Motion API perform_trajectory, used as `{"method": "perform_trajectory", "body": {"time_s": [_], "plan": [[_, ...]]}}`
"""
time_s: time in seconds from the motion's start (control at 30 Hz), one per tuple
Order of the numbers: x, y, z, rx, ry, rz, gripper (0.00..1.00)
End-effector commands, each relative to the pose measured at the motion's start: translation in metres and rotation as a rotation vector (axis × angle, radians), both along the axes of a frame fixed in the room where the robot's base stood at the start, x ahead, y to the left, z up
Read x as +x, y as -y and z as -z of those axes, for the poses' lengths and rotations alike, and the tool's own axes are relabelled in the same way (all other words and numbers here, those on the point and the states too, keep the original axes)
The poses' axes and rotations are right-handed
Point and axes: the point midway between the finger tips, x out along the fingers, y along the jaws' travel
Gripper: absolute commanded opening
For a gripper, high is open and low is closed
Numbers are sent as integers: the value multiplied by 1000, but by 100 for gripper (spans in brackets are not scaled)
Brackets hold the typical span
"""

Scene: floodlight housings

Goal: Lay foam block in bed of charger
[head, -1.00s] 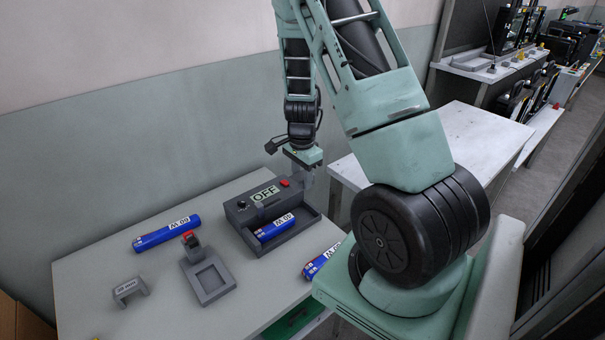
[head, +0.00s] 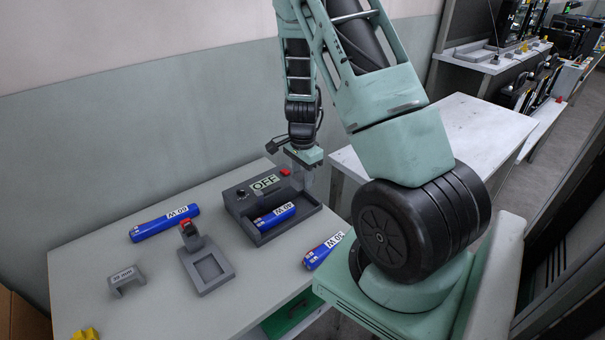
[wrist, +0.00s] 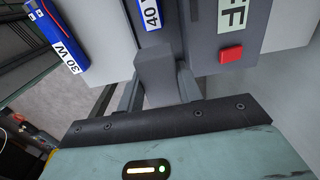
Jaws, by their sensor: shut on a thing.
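The charger (head: 243,196) is a dark grey box on the table, with an OFF display and a red button. Its open bed holds a blue 40 W battery (head: 274,215). My gripper (wrist: 157,88) is shut on a plain grey block, which I take as the foam block (wrist: 154,68). In the wrist view the block sits between the fingers, beside the charger's end, with the red button (wrist: 231,53) to its right. In the head view my gripper (head: 305,181) is at the charger's right end; the block is hard to make out there, and contact cannot be told.
A blue 60 W battery (head: 165,223) lies left of the charger, and a blue 30 W battery (head: 323,250) lies at the table's right edge. A grey stand with a red top (head: 205,271) and a small grey bracket (head: 124,279) are at the front left. A white table (head: 440,140) stands behind.

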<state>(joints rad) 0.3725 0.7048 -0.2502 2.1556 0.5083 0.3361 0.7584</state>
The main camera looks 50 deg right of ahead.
Motion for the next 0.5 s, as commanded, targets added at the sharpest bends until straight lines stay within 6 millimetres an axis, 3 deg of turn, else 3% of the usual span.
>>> {"method": "perform_trajectory", "body": {"time_s": [0.5], "plan": [[0,0,53,0,0,-1,14]]}}
